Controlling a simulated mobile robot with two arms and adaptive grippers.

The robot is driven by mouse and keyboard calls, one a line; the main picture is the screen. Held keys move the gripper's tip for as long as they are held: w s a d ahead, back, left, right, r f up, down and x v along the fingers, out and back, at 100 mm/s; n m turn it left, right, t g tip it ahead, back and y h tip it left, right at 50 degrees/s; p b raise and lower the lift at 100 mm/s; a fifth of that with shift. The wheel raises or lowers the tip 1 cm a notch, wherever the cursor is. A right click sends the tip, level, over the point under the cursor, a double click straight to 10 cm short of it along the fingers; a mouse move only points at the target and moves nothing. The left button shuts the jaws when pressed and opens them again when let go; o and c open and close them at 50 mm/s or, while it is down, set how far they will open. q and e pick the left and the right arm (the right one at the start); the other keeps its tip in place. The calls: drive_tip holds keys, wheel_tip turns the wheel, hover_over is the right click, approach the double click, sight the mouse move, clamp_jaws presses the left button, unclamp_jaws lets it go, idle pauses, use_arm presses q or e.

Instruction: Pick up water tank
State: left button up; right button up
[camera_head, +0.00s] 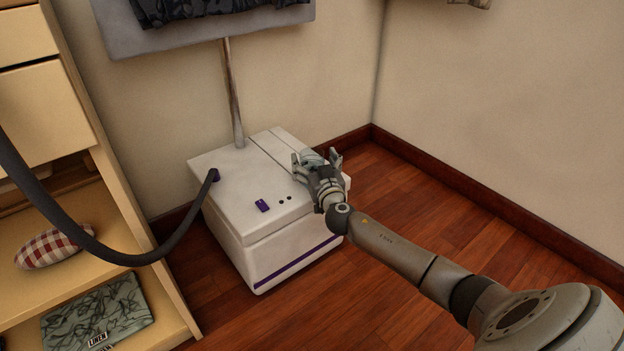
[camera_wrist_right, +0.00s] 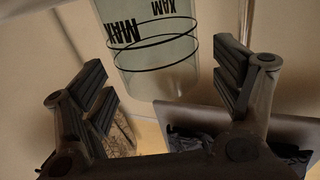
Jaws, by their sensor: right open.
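The water tank (camera_wrist_right: 165,62) shows in the right wrist view as a pale, see-through rounded vessel with dark lines and the word MAX, upside down in that picture. It sits between the spread fingers of my right gripper (camera_wrist_right: 168,88), with gaps on both sides. In the head view, my right gripper (camera_head: 317,159) is open over the right rear of the white steamer base (camera_head: 242,200). My left gripper is not in view.
A metal pole (camera_head: 232,95) rises from the base to a grey board (camera_head: 200,32) with dark cloth. A dark hose (camera_head: 120,258) loops left. A wooden shelf unit (camera_head: 130,205) holds a checked cushion (camera_head: 48,249) and a linen packet (camera_head: 98,315). Floor on the right is clear.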

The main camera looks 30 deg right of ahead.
drive_tip(key=shift+b+x, duration=0.3)
drive_tip(key=shift+x, duration=0.8)
drive_tip(key=c, duration=1.6)
drive_tip(key=shift+c, duration=0.4)
drive_tip(key=shift+r, duration=0.15)
